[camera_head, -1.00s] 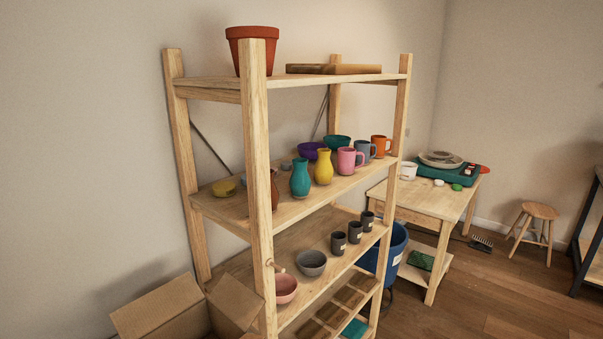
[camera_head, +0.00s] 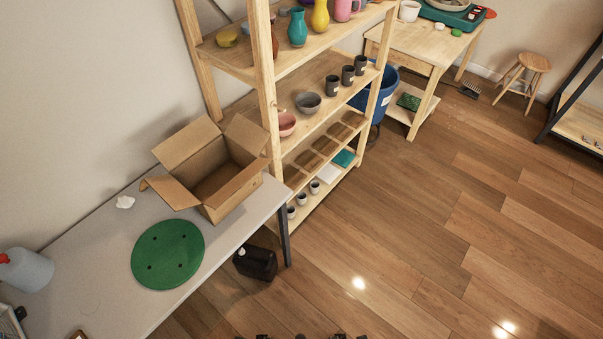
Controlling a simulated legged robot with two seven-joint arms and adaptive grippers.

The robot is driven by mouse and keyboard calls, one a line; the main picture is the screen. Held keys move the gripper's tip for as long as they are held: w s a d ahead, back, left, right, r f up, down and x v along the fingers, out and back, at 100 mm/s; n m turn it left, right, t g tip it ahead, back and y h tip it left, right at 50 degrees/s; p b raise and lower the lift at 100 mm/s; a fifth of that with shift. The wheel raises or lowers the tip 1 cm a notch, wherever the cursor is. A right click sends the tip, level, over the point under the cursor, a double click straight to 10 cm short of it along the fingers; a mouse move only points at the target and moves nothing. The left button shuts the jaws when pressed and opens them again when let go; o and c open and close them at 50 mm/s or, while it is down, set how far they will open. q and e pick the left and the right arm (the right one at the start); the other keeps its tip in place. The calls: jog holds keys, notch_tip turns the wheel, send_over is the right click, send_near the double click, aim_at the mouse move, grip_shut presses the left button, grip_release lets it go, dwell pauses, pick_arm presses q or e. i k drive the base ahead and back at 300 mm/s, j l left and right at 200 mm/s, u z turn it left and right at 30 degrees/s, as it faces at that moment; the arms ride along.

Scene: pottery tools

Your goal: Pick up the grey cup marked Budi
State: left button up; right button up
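Three dark grey cups stand in a row on the wooden rack's middle shelf: a near one (camera_head: 332,87), a middle one (camera_head: 347,76) and a far one (camera_head: 360,65). They carry small pale labels, too small to read, so I cannot tell which is marked Budi. Three small pale cups with dark insides, the nearest here (camera_head: 291,212), stand on the bottom shelf; I see no readable name on them. Neither of my grippers can be made out; only small dark parts show at the bottom edge.
A grey bowl (camera_head: 308,103) and a pink bowl (camera_head: 287,125) share the middle shelf. An open cardboard box (camera_head: 237,190) and a green disc (camera_head: 167,254) lie on the grey table (camera_head: 98,277). A black canister (camera_head: 256,262) stands on the floor.

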aim_at(300, 196)
jog(key=i+l+u, duration=0.1)
jog(key=u, duration=0.2)
jog(key=i+l+u, duration=0.1)
jog(key=u, duration=0.25)
jog(key=i+l+u, duration=0.1)
jog(key=l, duration=0.35)
jog(key=i+l+u, duration=0.1)
jog(key=i+l, duration=0.15)
jog(key=l, duration=0.15)
jog(key=i+l+u, duration=0.1)
jog(key=l, duration=0.35)
jog(key=i+l+u, duration=0.15)
jog(key=l, duration=0.35)
jog(key=i+l+u, duration=0.1)
jog(key=l, duration=0.35)
